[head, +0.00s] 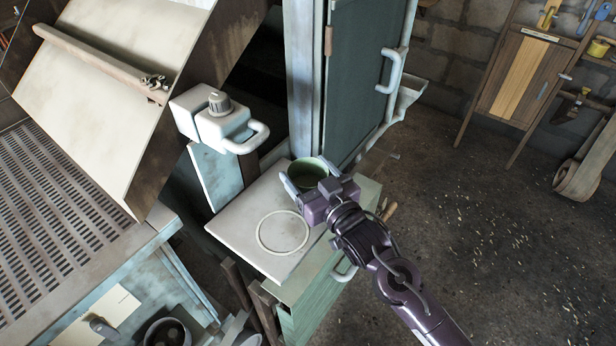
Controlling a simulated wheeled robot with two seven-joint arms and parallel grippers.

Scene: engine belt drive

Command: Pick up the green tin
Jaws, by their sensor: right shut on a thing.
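The green tin (309,168) is on or just above the pale top of a small cabinet (243,213), close to the tall machine's door. It is round with an open, dark inside. My right gripper (305,186) reaches in from the lower right and is shut on the green tin, with one finger showing at its left side. The gripper body hides the tin's lower right part. I cannot tell whether the tin touches the top. My left gripper is not in view.
A pale ring mark (283,232) lies on the bare cabinet top, left of my gripper. The tall machine's dark green door (360,80) with a pale handle (392,70) stands right behind the tin. A white box with a knob (219,104) juts out at the left. Open floor lies right.

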